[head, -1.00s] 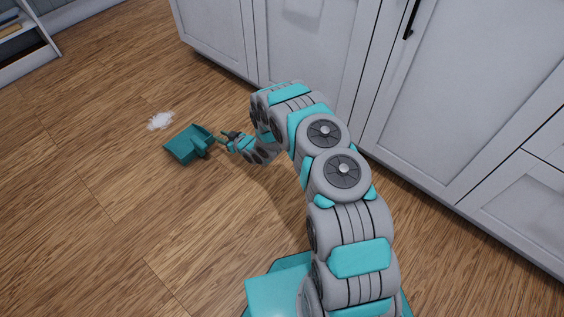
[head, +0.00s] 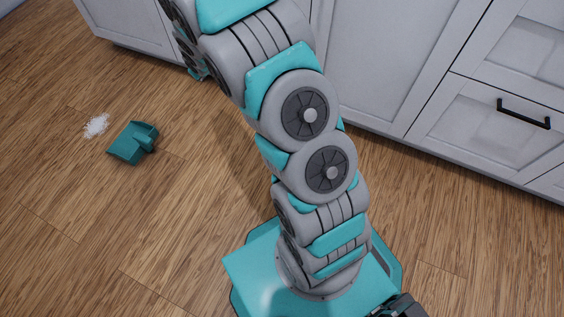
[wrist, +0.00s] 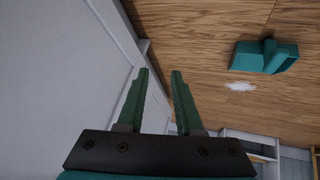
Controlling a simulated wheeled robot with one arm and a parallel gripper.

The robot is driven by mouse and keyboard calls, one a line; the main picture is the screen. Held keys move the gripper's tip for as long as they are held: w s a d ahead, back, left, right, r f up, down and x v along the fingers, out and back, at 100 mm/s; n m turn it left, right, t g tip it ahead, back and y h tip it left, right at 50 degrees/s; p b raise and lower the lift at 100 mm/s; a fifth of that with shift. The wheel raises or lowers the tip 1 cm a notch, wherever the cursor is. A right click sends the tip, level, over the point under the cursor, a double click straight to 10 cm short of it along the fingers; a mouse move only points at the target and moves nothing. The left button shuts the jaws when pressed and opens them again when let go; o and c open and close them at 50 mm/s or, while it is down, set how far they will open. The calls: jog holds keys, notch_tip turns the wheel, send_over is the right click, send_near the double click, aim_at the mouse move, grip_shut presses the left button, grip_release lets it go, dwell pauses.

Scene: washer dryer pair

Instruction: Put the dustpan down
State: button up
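The teal dustpan (head: 134,142) lies on the wooden floor at the left in the head view. It also shows at the upper right of the wrist view (wrist: 262,57). My gripper (wrist: 160,72) shows in the wrist view with its two green fingers apart and nothing between them. The gripper is apart from the dustpan, close to the pale cabinet fronts. In the head view my arm hides the fingers.
A small pile of white bits (head: 96,125) lies on the floor next to the dustpan. White cabinets (head: 375,70) run along the back and right. The wooden floor (head: 70,230) at the left front is clear.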

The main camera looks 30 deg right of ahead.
jog(key=s+d+r+m+g+h, duration=0.1)
jog(key=s+d+r+g, duration=0.1)
jog(key=s+r, duration=0.55)
jog(key=s+d+r+m+g+h, duration=0.15)
jog(key=s+r, duration=0.35)
jog(key=s, duration=0.6)
jog(key=s+a+r+g+y, duration=0.1)
jog(key=s+a+r+g, duration=0.1)
jog(key=s, duration=1.4)
jog(key=s+a+r+m+g+y, duration=0.1)
jog(key=s+r, duration=0.4)
jog(key=s, duration=1.1)
jog(key=a+g+y, duration=0.1)
jog(key=g, duration=0.1)
jog(key=shift+s+a+r+g, duration=0.2)
jog(key=shift+a+r+g, duration=0.05)
jog(key=shift+g, duration=0.1)
